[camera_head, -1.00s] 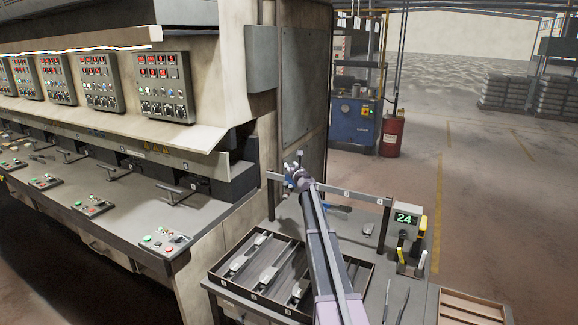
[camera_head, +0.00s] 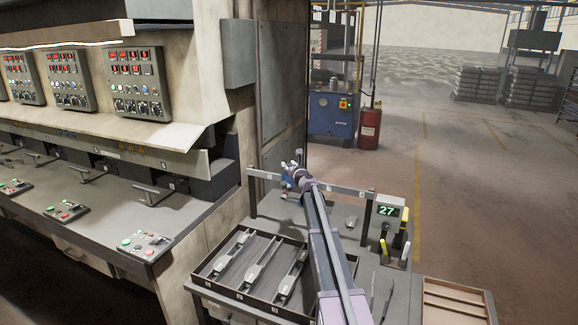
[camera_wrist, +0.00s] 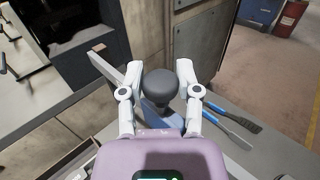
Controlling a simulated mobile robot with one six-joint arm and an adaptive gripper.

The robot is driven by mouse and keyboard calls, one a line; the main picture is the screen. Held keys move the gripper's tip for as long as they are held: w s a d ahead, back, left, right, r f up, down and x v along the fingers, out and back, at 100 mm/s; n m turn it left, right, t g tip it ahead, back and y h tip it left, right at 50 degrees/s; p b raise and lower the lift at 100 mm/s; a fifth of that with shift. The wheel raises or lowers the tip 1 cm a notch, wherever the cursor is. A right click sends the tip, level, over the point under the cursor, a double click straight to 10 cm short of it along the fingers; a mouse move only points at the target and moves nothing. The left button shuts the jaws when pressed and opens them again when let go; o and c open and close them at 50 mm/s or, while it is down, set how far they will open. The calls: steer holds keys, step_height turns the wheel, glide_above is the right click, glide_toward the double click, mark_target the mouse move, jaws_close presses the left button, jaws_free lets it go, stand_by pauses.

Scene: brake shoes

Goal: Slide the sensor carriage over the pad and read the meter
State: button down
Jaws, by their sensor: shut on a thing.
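My gripper (camera_wrist: 159,78) is shut on the dark round knob (camera_wrist: 160,88) of the blue sensor carriage (camera_wrist: 160,116), one finger on each side. In the head view my gripper (camera_head: 294,168) is on the left half of the rail (camera_head: 345,190); my arm partly hides the carriage there. A small grey pad (camera_head: 351,221) lies on the bench to the right of the carriage, apart from it. The meter (camera_head: 388,210) stands at the rail's right end and reads 27 in green.
Yellow-handled tools (camera_head: 405,250) stand below the meter. A blue-handled tool (camera_wrist: 236,117) lies right of the carriage. The press machine (camera_head: 150,215) borders the left.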

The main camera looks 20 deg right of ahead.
steer(key=shift+c, duration=1.5)
jaws_free()
steer(key=shift+w+a, duration=0.1)
steer(key=s, duration=1.2)
